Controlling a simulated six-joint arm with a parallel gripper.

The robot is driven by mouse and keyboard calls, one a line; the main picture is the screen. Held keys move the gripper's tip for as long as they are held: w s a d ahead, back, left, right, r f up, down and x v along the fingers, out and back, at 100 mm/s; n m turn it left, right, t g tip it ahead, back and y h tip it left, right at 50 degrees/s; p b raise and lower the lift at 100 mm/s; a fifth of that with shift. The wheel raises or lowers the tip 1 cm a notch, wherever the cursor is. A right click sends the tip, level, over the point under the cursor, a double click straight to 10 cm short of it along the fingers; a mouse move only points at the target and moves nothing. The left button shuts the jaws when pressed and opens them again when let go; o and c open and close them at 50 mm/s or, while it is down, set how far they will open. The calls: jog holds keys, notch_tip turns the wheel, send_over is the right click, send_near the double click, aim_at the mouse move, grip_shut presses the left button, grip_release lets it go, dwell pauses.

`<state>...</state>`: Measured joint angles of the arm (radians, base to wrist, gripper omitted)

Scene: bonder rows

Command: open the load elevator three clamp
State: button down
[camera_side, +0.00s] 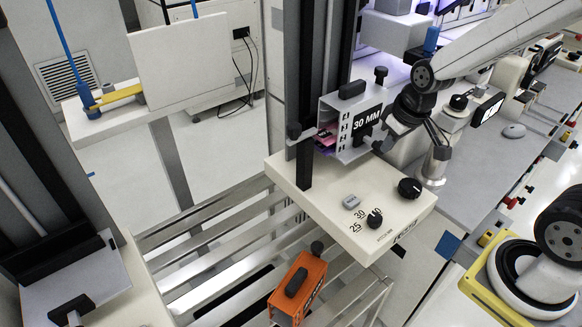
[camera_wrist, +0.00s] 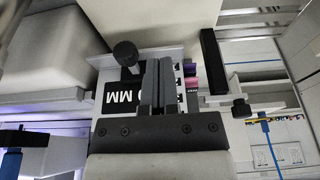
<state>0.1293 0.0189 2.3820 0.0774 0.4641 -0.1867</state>
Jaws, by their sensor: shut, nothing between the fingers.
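The elevator in the middle of the side view has a cream platform (camera_side: 330,205) with dials. A white magazine marked 30 MM (camera_side: 367,118) stands on it. Its clamp has a dark knob (camera_side: 293,131) beside the upright post; the wrist view shows a pale clamp arm with a black knob (camera_wrist: 240,107), right of the magazine. I cannot read an elevator number. My gripper (camera_side: 372,140) is at the magazine's label side; its two fingers are together and empty in front of the label in the wrist view (camera_wrist: 159,62). Whether they touch the magazine is unclear.
An orange magazine (camera_side: 298,288) stands at the front below the platform. Another elevator with a clamp (camera_side: 70,308) is at lower left. A dark vertical post (camera_wrist: 212,60) stands near the magazine. A grey bench (camera_side: 500,160) lies to the right.

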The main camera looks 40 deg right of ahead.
jog(key=w+d+r, duration=0.4)
jog(key=shift+d+r+t, duration=0.3)
jog(key=shift+d, duration=0.1)
jog(key=shift+w+f, duration=0.1)
jog(key=shift+f, duration=0.05)
jog(key=shift+x, duration=4.85)
